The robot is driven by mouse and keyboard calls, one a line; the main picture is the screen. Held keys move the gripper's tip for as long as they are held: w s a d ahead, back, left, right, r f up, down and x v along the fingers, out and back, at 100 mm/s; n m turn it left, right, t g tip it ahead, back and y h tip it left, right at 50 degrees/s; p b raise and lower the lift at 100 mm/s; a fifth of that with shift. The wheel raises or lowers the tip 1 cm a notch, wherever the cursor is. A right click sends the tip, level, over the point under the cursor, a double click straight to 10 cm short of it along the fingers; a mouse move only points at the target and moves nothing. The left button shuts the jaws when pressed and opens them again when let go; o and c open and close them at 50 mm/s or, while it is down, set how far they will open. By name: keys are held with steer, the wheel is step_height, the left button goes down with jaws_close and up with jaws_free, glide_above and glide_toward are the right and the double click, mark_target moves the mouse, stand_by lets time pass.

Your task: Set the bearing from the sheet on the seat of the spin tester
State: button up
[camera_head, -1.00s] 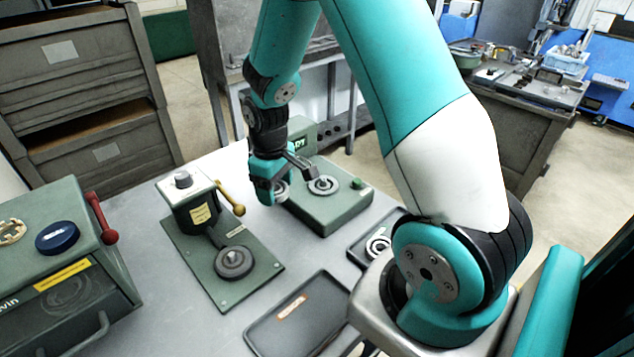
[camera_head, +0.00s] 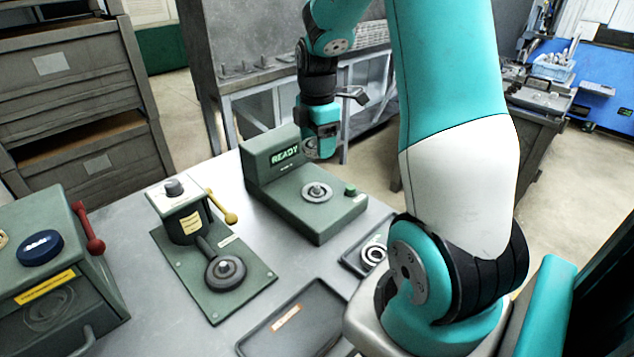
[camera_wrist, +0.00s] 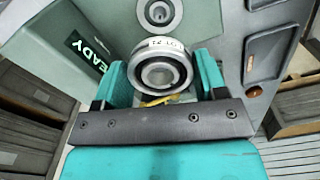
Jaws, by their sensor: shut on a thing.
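My gripper (camera_head: 320,150) is shut on a metal bearing (camera_wrist: 160,72). In the wrist view the bearing sits between the teal fingers, with a pale marked label on its rim. The green spin tester (camera_head: 335,213) stands on the table with its display lit "READY". Its round seat (camera_head: 317,192) is on the top plate and also shows in the wrist view (camera_wrist: 160,12), beyond the held bearing. In the head view my gripper is raised above and behind the seat, apart from it. I cannot make out the sheet for certain.
A press-like station with a yellow lever (camera_head: 222,207) stands left of the tester. A green box with a red lever (camera_head: 88,228) is further left. A small dark tray holding a ring (camera_head: 374,254) and an empty dark tray (camera_head: 292,330) lie in front.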

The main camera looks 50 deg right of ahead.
mark_target(317, 186)
step_height(317, 186, down, 11)
steer(key=shift+f+p, duration=0.2)
steer(key=shift+p, duration=0.25)
steer(key=shift+f, duration=0.2)
steer(key=o, duration=1.1)
steer(key=shift+r, duration=0.1)
steer(key=r, duration=0.4)
steer(key=a+r, duration=0.1)
steer(key=r, duration=0.3)
steer(key=a+r+b, duration=0.1)
steer(key=r, duration=0.4)
steer(key=shift+w+a, duration=0.15)
steer(key=s+a+r+m+y, duration=0.1)
steer(key=a+r+m, duration=0.15)
steer(key=a, duration=0.75)
steer(key=s+a+r+m+y, duration=0.1)
steer(key=s+a, duration=0.4)
steer(key=a, duration=0.1)
steer(key=s+a+r+m+y, duration=0.1)
steer(key=s+a+r+m, duration=0.1)
steer(key=s+a, duration=0.4)
steer(key=s+a+r+m+y, duration=0.1)
steer(key=s+a+r+m, duration=0.1)
steer(key=s+a, duration=0.4)
steer(key=shift+a+r, duration=0.15)
steer(key=shift+a, duration=0.95)
